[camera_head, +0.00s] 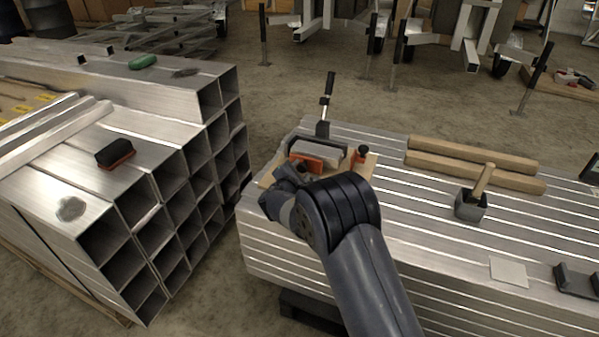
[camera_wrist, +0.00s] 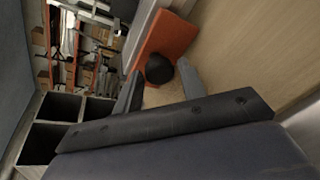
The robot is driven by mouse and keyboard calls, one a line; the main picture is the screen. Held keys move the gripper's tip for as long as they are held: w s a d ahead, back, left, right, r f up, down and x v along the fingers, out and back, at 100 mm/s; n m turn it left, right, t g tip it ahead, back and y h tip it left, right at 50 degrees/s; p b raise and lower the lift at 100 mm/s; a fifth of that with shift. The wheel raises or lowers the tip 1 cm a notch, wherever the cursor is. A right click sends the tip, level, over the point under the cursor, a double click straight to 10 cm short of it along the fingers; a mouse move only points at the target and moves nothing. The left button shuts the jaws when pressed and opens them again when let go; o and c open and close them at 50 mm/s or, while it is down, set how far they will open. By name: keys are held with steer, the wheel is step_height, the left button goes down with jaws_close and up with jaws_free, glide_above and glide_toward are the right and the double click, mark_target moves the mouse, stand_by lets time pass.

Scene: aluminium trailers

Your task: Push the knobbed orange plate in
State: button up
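The orange plate (camera_head: 312,161) stands upright on a wooden board (camera_head: 372,165) on the right stack of aluminium, against a grey block (camera_head: 320,148). In the wrist view, the orange plate (camera_wrist: 166,40) carries a round black knob (camera_wrist: 159,69). My gripper (camera_wrist: 160,74) has its two fingers apart, one on each side of the knob. Gaps show beside the knob, so it looks open; I cannot tell whether a fingertip touches the plate. In the head view my wrist hides most of the gripper (camera_head: 298,170) and the knob.
A toggle clamp with an upright handle (camera_head: 328,90) rises behind the block. A red-and-black part (camera_head: 360,154) stands at the board's right. Wooden bars (camera_head: 470,165) and a mallet (camera_head: 473,200) lie further right. Open square tubes (camera_head: 190,210) are stacked on the left, across a gap.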

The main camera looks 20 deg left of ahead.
steer(key=p+v, duration=0.2)
steer(key=v, duration=0.8)
steer(key=shift+s, duration=0.4)
steer(key=shift+c, duration=0.3)
